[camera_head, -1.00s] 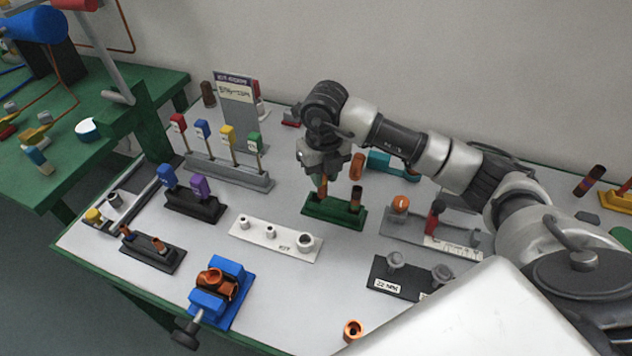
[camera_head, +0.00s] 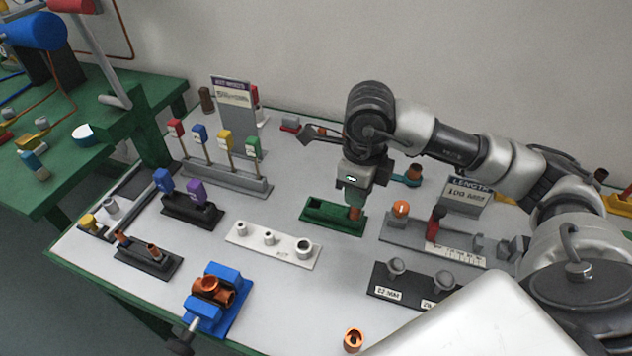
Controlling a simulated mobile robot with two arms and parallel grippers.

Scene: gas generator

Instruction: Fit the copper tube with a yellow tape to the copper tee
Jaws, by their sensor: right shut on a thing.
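The copper tee (camera_head: 222,296) is clamped in the blue vise (camera_head: 236,316) at the front left of the table. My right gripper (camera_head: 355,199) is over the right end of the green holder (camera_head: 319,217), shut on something. A copper tube (camera_head: 354,213) shows right below its fingers. I cannot tell whether this tube still rests in the holder. The gripper hides its upper part, and no yellow tape shows. The left part of the holder has no tube standing in it. My left gripper is not in view.
A white block with grey fittings (camera_head: 288,249) stands between the vise and green holder. A dark rack (camera_head: 150,261) with copper pieces is left of the vise. A grey length fixture (camera_head: 410,233) stands right of the green holder. A copper fitting (camera_head: 353,340) lies at the front.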

